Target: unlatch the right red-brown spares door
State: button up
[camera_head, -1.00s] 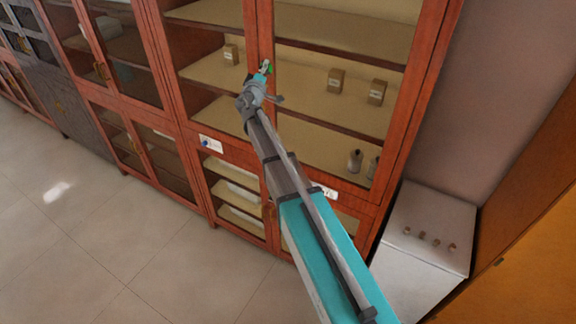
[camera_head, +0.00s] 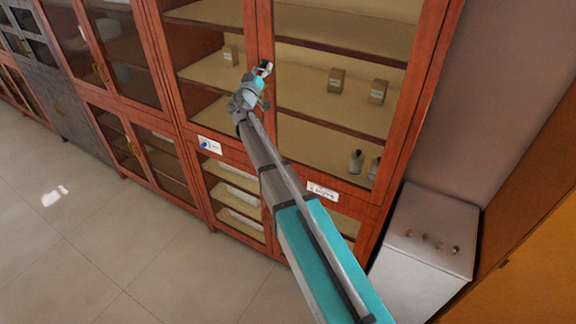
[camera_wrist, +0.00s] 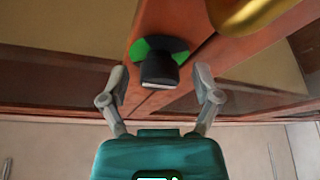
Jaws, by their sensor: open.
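The right red-brown glass door (camera_head: 345,125) is closed, with boxes and bottles behind its pane. In the wrist view, a black latch knob with green patches at its sides (camera_wrist: 158,64) sits on the red-brown frame. My gripper (camera_wrist: 160,86) is open, with one finger on each side of the knob; I cannot tell whether they touch it. In the head view, my gripper (camera_head: 264,72) is at the meeting stiles of the two upper doors and hides most of the latch. A gold handle (camera_wrist: 245,12) is at the upper right of the wrist view.
White labels are below the left (camera_head: 209,145) and right (camera_head: 322,191) upper doors. A white box-shaped unit (camera_head: 432,225) stands right of the cabinet, near an orange panel (camera_head: 530,255). Open tiled floor (camera_head: 120,240) lies in front.

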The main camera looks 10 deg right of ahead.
jog(key=m+g+h, duration=0.1)
jog(key=m+h, duration=0.1)
jog(key=m, duration=0.3)
jog(key=m+g+h, duration=0.1)
jog(key=m, duration=0.1)
jog(key=m+g+h, duration=0.1)
jog(key=m, duration=0.2)
jog(key=shift+f, duration=0.1)
jog(key=b+v, duration=0.6)
jog(key=v, duration=0.8)
jog(key=s+d+f+g+y+b, duration=0.1)
jog(key=s+d+f+g+b, duration=0.2)
jog(key=f, duration=0.4)
jog(key=s+d+f+n+g+y+b, duration=0.1)
jog(key=s+d+f+g+b, duration=0.2)
jog(key=d+f, duration=0.3)
jog(key=s+d+f+n+g+y+b, duration=0.1)
jog(key=s+d+f+g+b, duration=0.1)
jog(key=s+d+f, duration=0.3)
jog(key=shift+f+g+y+b, duration=0.4)
jog(key=shift+f+b, duration=0.1)
jog(key=shift+f, duration=1.65)
jog(key=shift+n, duration=0.3)
